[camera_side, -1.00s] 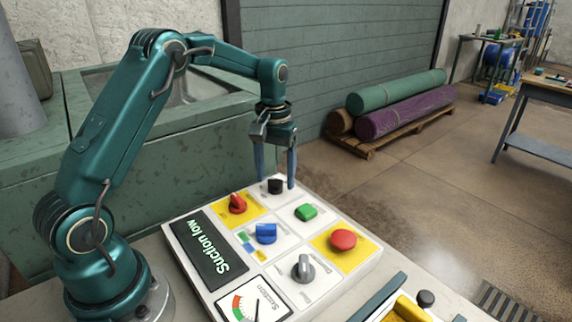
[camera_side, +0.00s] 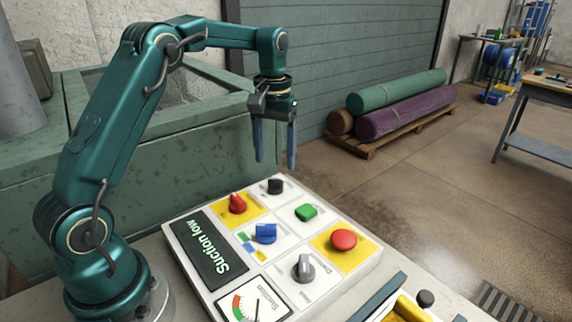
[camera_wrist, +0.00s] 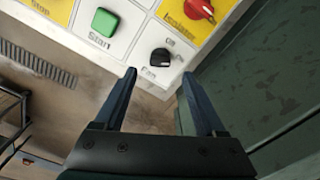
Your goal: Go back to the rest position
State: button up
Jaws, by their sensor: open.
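My gripper (camera_side: 274,160) is open and empty, with its fingers pointing down. It hangs in the air above the far edge of the control panel (camera_side: 182,232), clear of the black knob (camera_side: 275,186). In the wrist view its two blue fingers (camera_wrist: 157,92) are spread apart, and the black knob (camera_wrist: 160,57), labelled Fan, sits on the panel beyond them. The panel's display (camera_side: 208,248) reads "Suction low".
The panel also has a red switch (camera_side: 237,203), a blue knob (camera_side: 265,233), a green button (camera_side: 306,212), a red button (camera_side: 343,240) and a grey knob (camera_side: 303,268). A green tank (camera_side: 190,150) stands behind my arm. Rolled rugs (camera_side: 400,106) lie on a pallet further off.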

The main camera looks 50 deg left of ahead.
jog(key=shift+w+d+r, duration=0.1)
jog(key=shift+d+r, duration=0.05)
jog(key=shift+r, duration=0.15)
jog(key=s+d+r+m+t, duration=0.2)
jog(key=s+d+r+t, duration=0.1)
jog(key=s+d+r, duration=0.55)
jog(key=s+d+f+m+t, duration=0.2)
jog(key=s+f+m, duration=0.1)
jog(key=s, duration=0.7)
jog(key=shift+s+f+m+t, duration=0.2)
jog(key=shift+f+m+t, duration=0.15)
jog(key=shift+f, duration=0.45)
